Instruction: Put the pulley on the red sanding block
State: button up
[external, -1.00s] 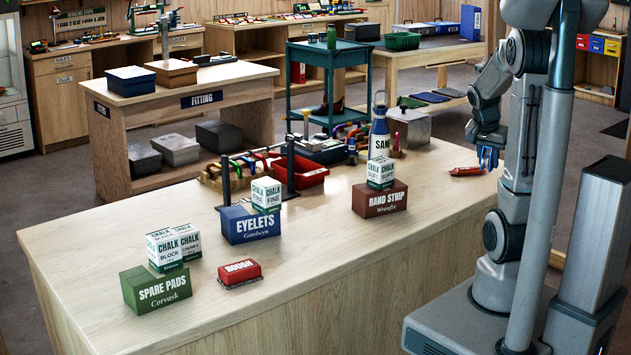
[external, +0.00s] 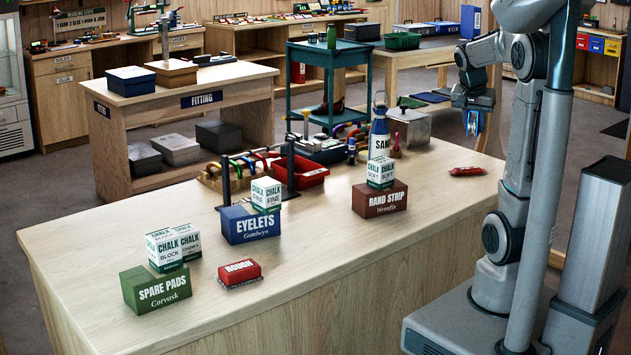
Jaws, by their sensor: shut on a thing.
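The red sanding block (external: 240,273), labelled ROUGH, lies on the near part of the light wooden counter, to the right of the green SPARE PADS box. My gripper (external: 473,130) is raised above the far right end of the counter, well apart from the block. It is shut on a small blue thing (external: 472,122), seemingly the pulley, which hangs clear of the counter. The fingers hide part of it, and its details are too small to tell.
The green SPARE PADS box (external: 156,288), blue EYELETS box (external: 250,224) and brown RAND STRIP box (external: 380,198) stand on the counter, with chalk boxes on top. A dark post stand (external: 290,165) rises behind. A red tool (external: 467,171) lies at right. The counter's front middle is clear.

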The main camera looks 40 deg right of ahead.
jog(key=w+a+n+t+y, duration=0.1)
jog(key=w+a+n, duration=0.3)
jog(key=a, duration=0.5)
jog(key=w+a+n+t+y+b, duration=0.1)
jog(key=w+a+n, duration=0.2)
jog(key=w+a, duration=0.55)
jog(key=w+a+n+t, duration=0.1)
jog(key=w+a+n, duration=0.25)
jog(key=a, duration=0.75)
jog(key=n+y+p, duration=0.1)
jog(key=n+y, duration=0.3)
jog(key=n, duration=0.4)
send_over(230, 264)
jog(key=s, duration=0.1)
jog(key=shift+g, duration=0.3)
jog(key=f, duration=1.2)
jog(key=shift+s+d, duration=0.2)
jog(key=shift+d, duration=0.2)
jog(key=shift+m, duration=0.25)
jog(key=shift+f+p, duration=0.5)
jog(key=shift+f, duration=1.6)
